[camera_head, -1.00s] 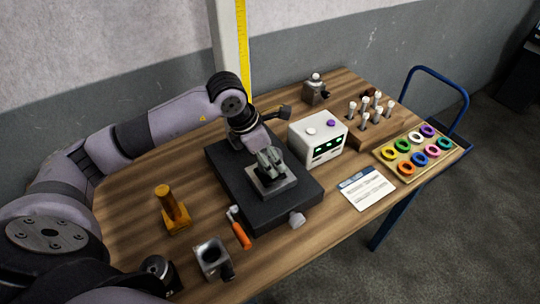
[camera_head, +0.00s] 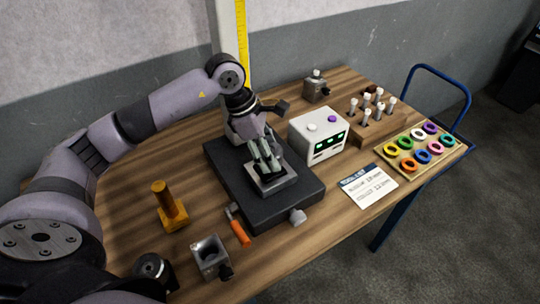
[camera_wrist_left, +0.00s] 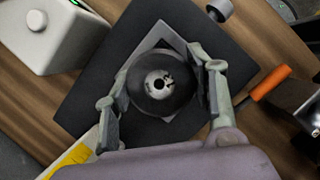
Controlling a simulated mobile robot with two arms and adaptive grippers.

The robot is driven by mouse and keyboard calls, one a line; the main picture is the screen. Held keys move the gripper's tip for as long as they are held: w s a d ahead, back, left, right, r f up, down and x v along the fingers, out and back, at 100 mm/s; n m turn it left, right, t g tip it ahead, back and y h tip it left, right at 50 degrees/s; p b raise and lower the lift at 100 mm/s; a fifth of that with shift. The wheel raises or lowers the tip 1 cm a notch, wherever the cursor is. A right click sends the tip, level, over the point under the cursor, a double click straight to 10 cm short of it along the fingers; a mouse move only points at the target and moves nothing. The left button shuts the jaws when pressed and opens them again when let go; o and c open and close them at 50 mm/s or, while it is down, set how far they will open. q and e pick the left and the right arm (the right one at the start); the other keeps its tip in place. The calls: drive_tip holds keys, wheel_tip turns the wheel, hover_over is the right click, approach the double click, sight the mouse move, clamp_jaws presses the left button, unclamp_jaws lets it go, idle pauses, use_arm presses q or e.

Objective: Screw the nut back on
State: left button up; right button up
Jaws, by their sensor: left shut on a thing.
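My left gripper (camera_head: 266,166) points down over the middle of the black machine base (camera_head: 296,205), just above a square grey metal plate (camera_head: 283,187). In the left wrist view its two fingers (camera_wrist_left: 158,90) are shut on opposite sides of a dark round nut (camera_wrist_left: 145,100) with a pale hole in its centre. The nut is mostly hidden by the fingers in the head view. The grey plate also shows behind the nut in the wrist view (camera_wrist_left: 160,38). I cannot tell how far the nut sits on its thread. My right gripper is not in view.
A white box with green displays (camera_head: 317,138) stands close right of the gripper. A paper card (camera_head: 368,187) and a tray of coloured rings (camera_head: 420,149) lie right.

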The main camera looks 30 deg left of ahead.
use_arm(q)
drive_tip(key=shift+w+f+m+g+b, duration=0.1)
drive_tip(key=shift+m+g+b, duration=0.4)
drive_tip(key=shift+m, duration=0.7)
drive_tip(key=shift+m+g, duration=0.3)
drive_tip(key=shift+m, duration=0.4)
